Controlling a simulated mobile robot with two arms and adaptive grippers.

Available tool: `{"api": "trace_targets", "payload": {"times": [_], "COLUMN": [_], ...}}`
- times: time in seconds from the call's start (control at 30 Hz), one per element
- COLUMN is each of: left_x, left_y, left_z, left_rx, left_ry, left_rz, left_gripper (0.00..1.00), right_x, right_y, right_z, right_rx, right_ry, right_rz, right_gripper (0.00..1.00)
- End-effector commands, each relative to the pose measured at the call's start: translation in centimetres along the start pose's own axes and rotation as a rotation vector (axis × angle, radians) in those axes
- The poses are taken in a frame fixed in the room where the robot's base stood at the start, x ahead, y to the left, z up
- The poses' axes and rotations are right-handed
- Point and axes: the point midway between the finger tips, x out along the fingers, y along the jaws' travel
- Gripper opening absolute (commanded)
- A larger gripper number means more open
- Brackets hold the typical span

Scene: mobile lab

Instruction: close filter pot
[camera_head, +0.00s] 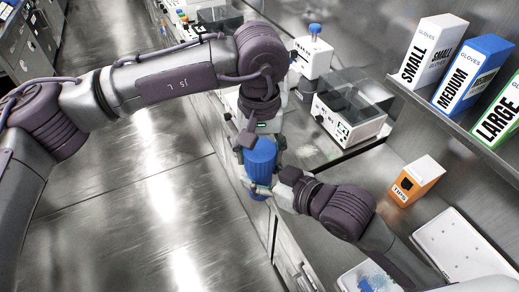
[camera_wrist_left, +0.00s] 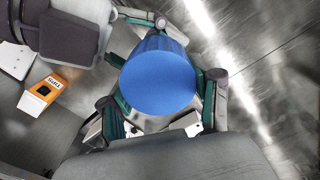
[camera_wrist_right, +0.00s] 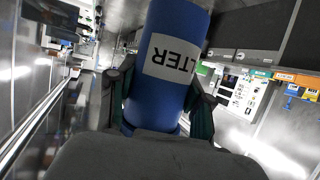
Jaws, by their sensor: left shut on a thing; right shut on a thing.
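My right gripper (camera_wrist_right: 160,108) is shut on the pot's body, a finger on each side. The ribbed blue lid (camera_head: 260,153) is above the body in the head view, and its round smooth top fills the middle of the left wrist view (camera_wrist_left: 158,82). My left gripper (camera_wrist_left: 163,100) is shut on the lid with its fingers around the sides. The fingers hide the join, so I cannot tell whether lid and body touch.
The pot is held over the floor in front of the bench edge. Glove boxes (camera_head: 473,72) stand on the shelf at right.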

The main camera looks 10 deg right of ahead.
Motion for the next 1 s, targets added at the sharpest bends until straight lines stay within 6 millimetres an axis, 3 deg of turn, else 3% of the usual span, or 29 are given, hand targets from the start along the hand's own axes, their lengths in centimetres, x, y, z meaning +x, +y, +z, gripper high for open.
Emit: {"api": "trace_targets", "payload": {"times": [0.67,0.77,1.0], "left_x": [1.06,1.05,1.08], "left_y": [0.03,0.10,0.33], "left_z": [0.01,0.02,0.14], "left_rx": [0.042,0.193,0.792], "left_ry": [0.000,0.000,-0.001], "left_rz": [0.000,0.000,-0.001], "left_gripper": [0.39,0.39,0.39], "right_x": [-0.02,-0.02,-0.01], "right_y": [0.00,0.00,0.01], "right_z": [-0.08,-0.08,-0.06], "right_rx": [0.000,0.000,0.000], "right_ry": [0.002,0.002,0.001], "right_rz": [0.000,0.000,0.000], "right_gripper": [0.00,0.00,0.00]}}
